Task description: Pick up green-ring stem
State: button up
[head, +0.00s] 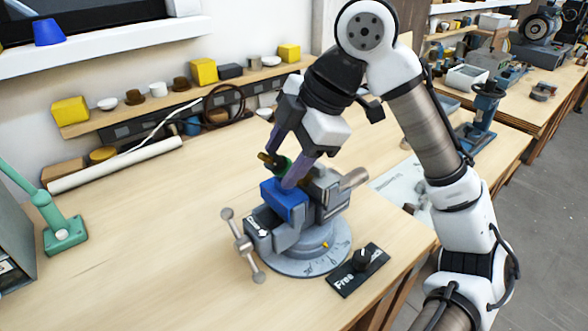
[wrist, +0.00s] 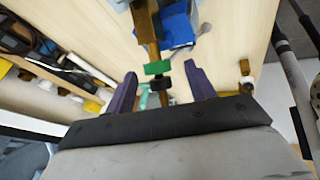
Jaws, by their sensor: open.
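The green-ring stem (wrist: 147,32) is a brass-coloured rod with a green ring (wrist: 157,68) and a dark part beyond it. In the wrist view it runs from the top edge down between the two purple fingers of my gripper (wrist: 160,86). Gaps show on both sides of the ring, so the jaws are open around it.
A black plate marked "Free" with a knob (head: 358,268) lies right of the vise base. A green lamp base (head: 65,235) stands at the left. A shelf (head: 190,105) with small yellow, white and brown items runs along the back. The bench left of the vise is clear.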

aim_at(274, 171)
jog(key=x, duration=0.4)
jog(key=shift+w+a+p, duration=0.1)
jog(key=shift+p, duration=0.2)
jog(key=shift+c, duration=0.2)
jog(key=shift+r, duration=0.1)
grip_shut()
